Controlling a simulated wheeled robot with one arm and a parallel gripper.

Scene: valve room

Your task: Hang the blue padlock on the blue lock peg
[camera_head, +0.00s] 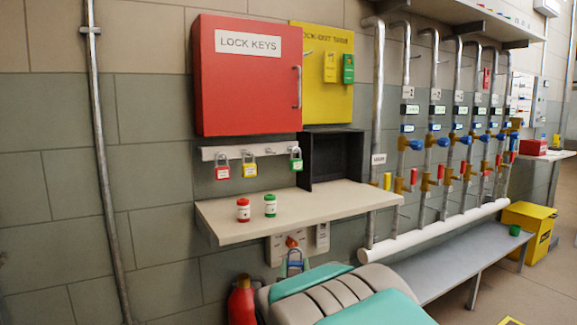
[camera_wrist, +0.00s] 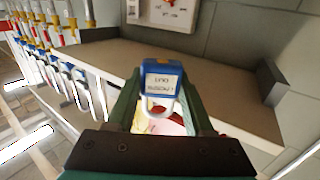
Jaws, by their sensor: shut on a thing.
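The blue padlock (camera_wrist: 162,80) is held between the green fingers of my gripper (camera_wrist: 160,100) in the wrist view. Its white label looks upside down there, and its pale shackle points to the bottom of the picture. In the head view a small blue shape with a shackle (camera_head: 295,265), apparently this padlock, shows below the shelf, in front of the wall sockets. The peg rail (camera_head: 232,152) is on the wall under the red cabinet, above and left of it. Red (camera_head: 222,173), yellow (camera_head: 249,171) and green (camera_head: 296,164) padlocks hang there. A bare peg shows between yellow and green; its colour is unclear.
The shelf (camera_head: 330,206) juts from the wall below the rail. Red (camera_head: 243,210) and green (camera_head: 270,205) containers stand on it. A dark open box (camera_head: 335,157) stands right of the rail. Pipes with valves (camera_head: 410,145) fill the right side. A red bottle (camera_head: 242,300) stands low left.

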